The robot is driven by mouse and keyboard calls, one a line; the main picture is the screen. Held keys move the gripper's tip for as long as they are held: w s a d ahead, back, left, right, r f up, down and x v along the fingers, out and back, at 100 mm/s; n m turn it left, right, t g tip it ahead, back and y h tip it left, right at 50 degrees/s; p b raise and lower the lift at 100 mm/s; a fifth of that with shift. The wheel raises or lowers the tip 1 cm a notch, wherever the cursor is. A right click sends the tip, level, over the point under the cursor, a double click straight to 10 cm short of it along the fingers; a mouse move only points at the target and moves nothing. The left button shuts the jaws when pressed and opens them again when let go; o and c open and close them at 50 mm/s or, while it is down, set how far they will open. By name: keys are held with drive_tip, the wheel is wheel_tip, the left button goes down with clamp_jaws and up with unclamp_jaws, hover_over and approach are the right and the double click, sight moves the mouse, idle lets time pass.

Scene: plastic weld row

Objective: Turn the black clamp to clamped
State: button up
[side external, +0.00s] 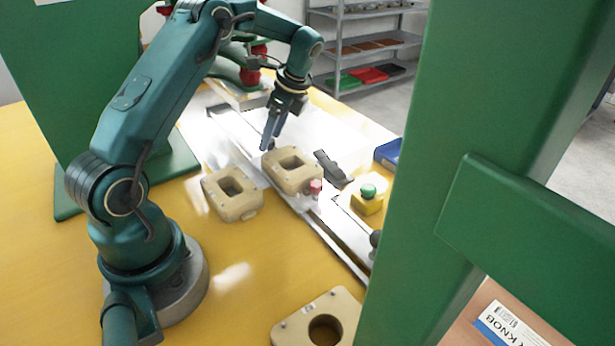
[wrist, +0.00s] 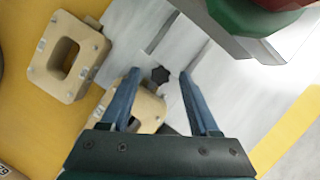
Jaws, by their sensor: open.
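A black star-shaped knob (wrist: 160,75) shows between my fingertips in the wrist view; a dark knob (side external: 271,145) shows at the fingertips in the side view. A longer black clamp-like piece (side external: 333,168) lies to the right of a tan block (side external: 291,171). I cannot tell which of the two is the black clamp, nor its setting. My gripper (side external: 267,147) points down with its blue fingers apart. In the wrist view my gripper (wrist: 158,74) has one finger on each side of the star knob, and contact cannot be made out.
A second tan block (side external: 232,194) stands beside the rail, and another tan part (side external: 318,322) lies nearer the camera. A green button on a yellow box (side external: 368,196) and a blue box (side external: 388,153) stand right. A green post (side external: 480,140) hides the right side.

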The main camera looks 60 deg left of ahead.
drive_tip(key=m+t, duration=0.1)
drive_tip(key=m, duration=0.1)
drive_tip(key=shift+s+m, duration=0.1)
drive_tip(key=shift+m, duration=0.3)
drive_tip(key=s+d+r+n+t, duration=0.1)
drive_tip(key=d+r+t, duration=0.1)
drive_tip(key=d+r, duration=0.5)
drive_tip(key=s+d+r+t, duration=0.2)
drive_tip(key=d+r, duration=0.2)
drive_tip(key=r, duration=0.4)
drive_tip(key=s+d+f+n+t+h, duration=0.3)
drive_tip(key=s+d+f+n, duration=0.1)
drive_tip(key=s+d+n, duration=0.7)
drive_tip(key=shift+s+n+h, duration=0.25)
drive_tip(key=shift+n+h, duration=0.15)
drive_tip(key=shift+n, duration=0.4)
drive_tip(key=shift+d, duration=0.1)
drive_tip(key=shift+n, duration=0.3)
